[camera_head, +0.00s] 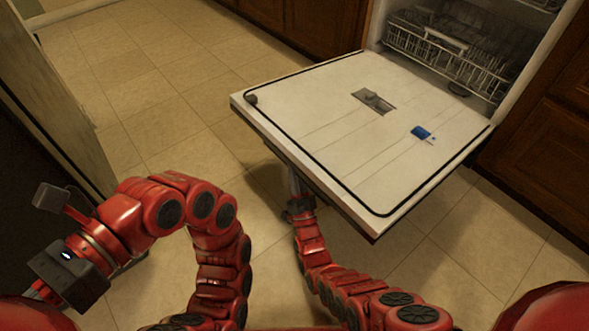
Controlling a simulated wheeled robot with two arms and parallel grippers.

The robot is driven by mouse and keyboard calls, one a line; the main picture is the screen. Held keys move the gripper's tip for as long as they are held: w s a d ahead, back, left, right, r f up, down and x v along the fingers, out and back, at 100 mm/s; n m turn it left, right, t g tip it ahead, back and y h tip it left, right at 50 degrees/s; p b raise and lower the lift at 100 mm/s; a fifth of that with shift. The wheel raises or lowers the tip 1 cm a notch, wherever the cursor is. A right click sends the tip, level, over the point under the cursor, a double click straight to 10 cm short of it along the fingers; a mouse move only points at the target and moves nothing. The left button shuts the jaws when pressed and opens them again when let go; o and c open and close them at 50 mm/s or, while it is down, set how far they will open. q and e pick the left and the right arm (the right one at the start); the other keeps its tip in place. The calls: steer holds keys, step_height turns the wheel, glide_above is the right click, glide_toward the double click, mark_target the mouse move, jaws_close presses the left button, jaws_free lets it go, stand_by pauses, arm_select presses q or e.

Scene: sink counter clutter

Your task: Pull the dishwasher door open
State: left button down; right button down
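The dishwasher door (330,135) is open and lies lowered, close to flat, with its white inner face up. The dishwasher's inside shows behind it at the top right, with a wire rack (450,50) in it. My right arm reaches up from the bottom to the door's near edge. Its gripper end (295,190) goes under that edge, and the fingertips are hidden by the door. My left arm is bent at the lower left, with its gripper (60,278) apart from the door.
Brown wooden cabinets (545,140) stand to the right of the dishwasher and behind the door. A panel or counter side (50,95) stands at the left. Tiled floor (150,75) lies clear between it and the door. A blue patch (422,132) is on the door's inner face.

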steer(key=shift+s+a, duration=0.1)
steer(key=shift+a, duration=0.05)
steer(key=c, duration=0.8)
jaws_free()
